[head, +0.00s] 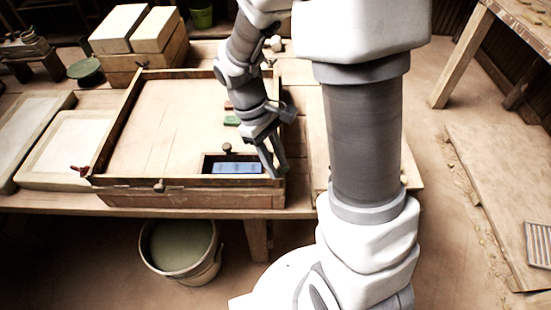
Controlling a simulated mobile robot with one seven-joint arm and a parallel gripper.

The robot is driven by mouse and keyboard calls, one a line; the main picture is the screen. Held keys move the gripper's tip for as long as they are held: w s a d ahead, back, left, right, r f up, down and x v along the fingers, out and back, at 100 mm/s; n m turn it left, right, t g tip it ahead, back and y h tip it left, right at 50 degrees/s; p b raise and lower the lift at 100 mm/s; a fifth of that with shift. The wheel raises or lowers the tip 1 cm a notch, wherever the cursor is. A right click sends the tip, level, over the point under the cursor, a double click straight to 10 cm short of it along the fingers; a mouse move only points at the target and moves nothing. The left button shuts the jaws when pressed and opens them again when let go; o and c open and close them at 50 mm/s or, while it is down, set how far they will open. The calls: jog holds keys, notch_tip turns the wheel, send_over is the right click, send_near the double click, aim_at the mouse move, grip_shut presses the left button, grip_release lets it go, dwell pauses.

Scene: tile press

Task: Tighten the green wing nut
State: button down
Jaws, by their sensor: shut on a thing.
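My gripper (276,168) reaches down at the front right corner of a shallow wooden frame (150,183). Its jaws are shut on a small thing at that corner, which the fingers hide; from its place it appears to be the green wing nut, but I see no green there. A small red wing nut (80,170) shows at the frame's front left corner. A brown knob (160,186) sits on the front rail.
A blue tile (238,167) lies in a recess beside my gripper, with a brown knob (227,148) behind it. A flat green piece (232,120) lies farther back. Pale slabs (70,148) lie left. A bucket (180,248) stands below the table's front edge.

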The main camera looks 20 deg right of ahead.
jog(key=c, duration=0.8)
grip_release()
jog(key=shift+o, duration=0.2)
jog(key=shift+w+r, duration=0.1)
jog(key=p+v, duration=0.3)
jog(key=v, duration=1.4)
jog(key=shift+r, duration=0.2)
jog(key=s+d+r+m+t+y+p, duration=0.2)
jog(key=s+r+m+t, duration=0.5)
jog(key=s, duration=0.6)
jog(key=shift+s+d+r+t+y+p, duration=0.35)
jog(key=shift+d+r+t+p, duration=0.2)
jog(key=shift+d+r+t, duration=0.5)
